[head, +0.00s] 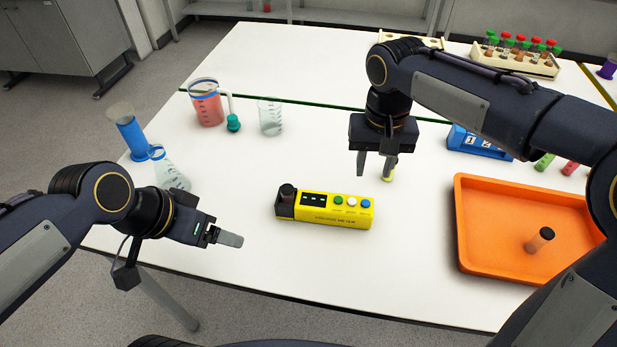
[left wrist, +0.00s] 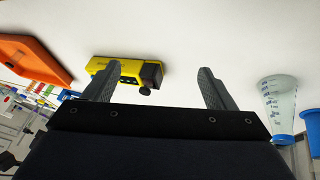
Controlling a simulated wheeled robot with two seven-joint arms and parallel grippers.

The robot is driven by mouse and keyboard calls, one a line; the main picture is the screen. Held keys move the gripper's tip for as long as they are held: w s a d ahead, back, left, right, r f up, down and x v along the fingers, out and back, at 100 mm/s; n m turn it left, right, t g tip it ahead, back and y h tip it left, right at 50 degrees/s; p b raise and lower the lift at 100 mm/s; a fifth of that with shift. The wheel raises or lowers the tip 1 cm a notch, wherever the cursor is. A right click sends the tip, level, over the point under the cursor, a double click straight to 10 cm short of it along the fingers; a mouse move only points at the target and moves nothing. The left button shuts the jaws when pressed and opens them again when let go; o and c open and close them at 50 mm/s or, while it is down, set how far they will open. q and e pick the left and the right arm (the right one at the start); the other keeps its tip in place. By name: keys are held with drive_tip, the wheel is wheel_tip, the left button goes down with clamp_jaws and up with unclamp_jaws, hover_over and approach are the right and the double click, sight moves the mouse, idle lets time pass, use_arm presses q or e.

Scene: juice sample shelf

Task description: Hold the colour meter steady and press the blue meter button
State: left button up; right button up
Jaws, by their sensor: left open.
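The yellow colour meter (head: 324,209) lies on the white table, with a dark display and a black cap at its left end. Its blue button (head: 365,204) is at the right end of a row with a green and a white one. My left gripper (head: 230,239) is open and empty, left of the meter and apart from it. In the left wrist view the meter (left wrist: 126,70) shows partly behind one of the two spread fingers (left wrist: 158,87).
An orange tray (head: 480,268) with a dark-capped vial (head: 540,239) stands at the right. A flask (head: 168,170), blue cylinder (head: 128,130), red-filled jug (head: 206,104) and beaker (head: 270,117) stand at the left and back. The table in front of the meter is clear.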

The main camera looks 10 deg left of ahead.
use_arm(q)
drive_tip(key=w+d+m+g+y, duration=0.1)
drive_tip(key=w+d+m+g, duration=0.3)
drive_tip(key=w+m, duration=0.5)
drive_tip(key=m+y, duration=0.3)
drive_tip(key=m, duration=0.3)
hover_over(304, 199)
drive_tip(key=f, duration=0.5)
drive_tip(key=shift+a, duration=0.2)
drive_tip(key=shift+d+f+m, duration=0.15)
drive_tip(key=shift+f+m, duration=0.05)
drive_tip(key=shift+m, duration=0.1)
wheel_tip(304, 199, down, 8)
drive_tip(key=shift+r, duration=0.25)
drive_tip(key=c, duration=1.2)
drive_tip(key=shift+c, duration=0.5)
use_arm(e)
clamp_jaws()
